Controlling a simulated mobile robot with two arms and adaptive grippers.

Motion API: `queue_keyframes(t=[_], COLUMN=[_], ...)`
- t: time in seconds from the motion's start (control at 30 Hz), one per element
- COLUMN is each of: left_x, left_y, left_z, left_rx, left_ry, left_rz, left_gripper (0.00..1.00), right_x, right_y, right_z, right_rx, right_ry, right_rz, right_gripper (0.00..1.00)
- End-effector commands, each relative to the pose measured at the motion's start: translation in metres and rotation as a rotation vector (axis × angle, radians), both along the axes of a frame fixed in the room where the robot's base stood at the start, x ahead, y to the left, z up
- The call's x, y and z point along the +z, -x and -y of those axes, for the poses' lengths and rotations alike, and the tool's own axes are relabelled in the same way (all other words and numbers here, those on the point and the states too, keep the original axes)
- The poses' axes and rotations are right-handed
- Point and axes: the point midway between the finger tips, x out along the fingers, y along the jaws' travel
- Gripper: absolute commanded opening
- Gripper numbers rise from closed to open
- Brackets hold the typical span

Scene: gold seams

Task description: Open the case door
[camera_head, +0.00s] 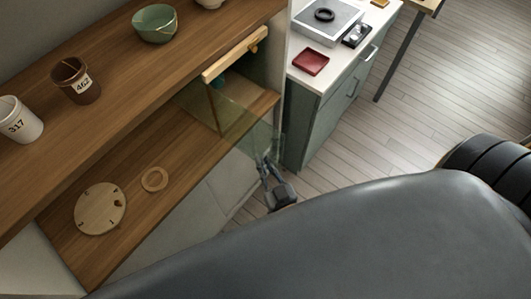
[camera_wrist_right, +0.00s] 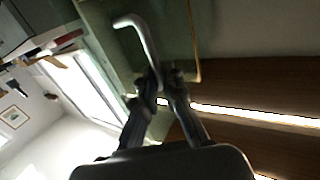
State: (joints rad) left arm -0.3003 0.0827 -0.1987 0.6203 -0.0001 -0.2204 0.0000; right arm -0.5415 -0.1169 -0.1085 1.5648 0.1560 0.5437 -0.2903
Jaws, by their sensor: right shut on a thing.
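The case door is a see-through greenish pane (camera_head: 246,127) at the right end of the wooden shelving in the head view. In the right wrist view it is a dull green panel (camera_wrist_right: 178,35) with a thin brass-coloured edge. A bent metal handle (camera_wrist_right: 142,36) stands out from it. My right gripper (camera_head: 264,167) is at the pane's lower right part. In the wrist view its two fingers (camera_wrist_right: 160,82) are closed on the lower end of the handle. How far the door stands open is hard to tell. My left gripper is not in view.
The upper shelf holds a green bowl (camera_head: 154,23), a brown cup (camera_head: 76,80) and a white cup (camera_head: 18,119). A round wooden disc (camera_head: 100,208) and a ring (camera_head: 154,179) lie on the lower shelf. A white-topped cabinet (camera_head: 302,130) stands right of the door; wooden floor (camera_head: 420,100) is clear beyond.

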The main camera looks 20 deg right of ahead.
Motion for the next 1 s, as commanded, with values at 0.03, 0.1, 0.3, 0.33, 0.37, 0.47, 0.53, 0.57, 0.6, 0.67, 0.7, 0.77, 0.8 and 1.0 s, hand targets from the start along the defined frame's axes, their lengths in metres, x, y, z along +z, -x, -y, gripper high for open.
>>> queue_keyframes(t=[0.03, 0.1, 0.3, 0.33, 0.37, 0.47, 0.53, 0.57, 0.6, 0.67, 0.7, 0.77, 0.8, 1.0], left_x=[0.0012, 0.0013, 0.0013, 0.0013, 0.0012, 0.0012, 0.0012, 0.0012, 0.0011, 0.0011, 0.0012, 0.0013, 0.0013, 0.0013], left_y=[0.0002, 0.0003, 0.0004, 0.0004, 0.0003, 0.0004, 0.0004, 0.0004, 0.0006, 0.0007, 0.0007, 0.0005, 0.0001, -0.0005], left_z=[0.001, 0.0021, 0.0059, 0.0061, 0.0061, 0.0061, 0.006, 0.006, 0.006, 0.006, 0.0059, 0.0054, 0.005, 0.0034], left_rx=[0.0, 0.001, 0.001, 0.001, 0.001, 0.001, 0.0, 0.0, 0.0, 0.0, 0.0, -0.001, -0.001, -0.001], left_ry=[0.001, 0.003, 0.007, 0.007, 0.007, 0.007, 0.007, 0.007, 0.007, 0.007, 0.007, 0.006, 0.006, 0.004], left_rz=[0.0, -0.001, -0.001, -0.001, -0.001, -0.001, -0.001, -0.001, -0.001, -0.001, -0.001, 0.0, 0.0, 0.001], left_gripper=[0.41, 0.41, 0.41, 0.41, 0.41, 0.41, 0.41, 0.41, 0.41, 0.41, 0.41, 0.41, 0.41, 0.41], right_x=[0.0127, 0.0126, 0.0124, 0.0123, 0.0123, 0.0122, 0.0122, 0.0122, 0.0123, 0.0122, 0.0123, 0.0122, 0.0122, 0.0121], right_y=[-0.0081, -0.0084, -0.0086, -0.0086, -0.0086, -0.0086, -0.0085, -0.0086, -0.0086, -0.0086, -0.0087, -0.0087, -0.0087, -0.0086], right_z=[-0.0032, -0.0032, -0.0032, -0.0031, -0.0031, -0.003, -0.0029, -0.0029, -0.0029, -0.0026, -0.0024, -0.0021, -0.002, -0.0015], right_rx=[0.003, 0.003, 0.002, 0.002, 0.002, 0.002, 0.002, 0.002, 0.001, 0.001, 0.001, 0.001, 0.0, 0.0], right_ry=[-0.001, -0.001, -0.002, -0.002, -0.002, -0.002, -0.003, -0.003, -0.003, -0.002, -0.002, -0.002, -0.001, 0.0], right_rz=[0.032, 0.032, 0.032, 0.032, 0.032, 0.032, 0.032, 0.032, 0.032, 0.032, 0.032, 0.032, 0.032, 0.032], right_gripper=[0.0, 0.0, 0.0, 0.0, 0.0, 0.0, 0.0, 0.14, 0.22, 0.31, 0.31, 0.31, 0.31, 0.31])
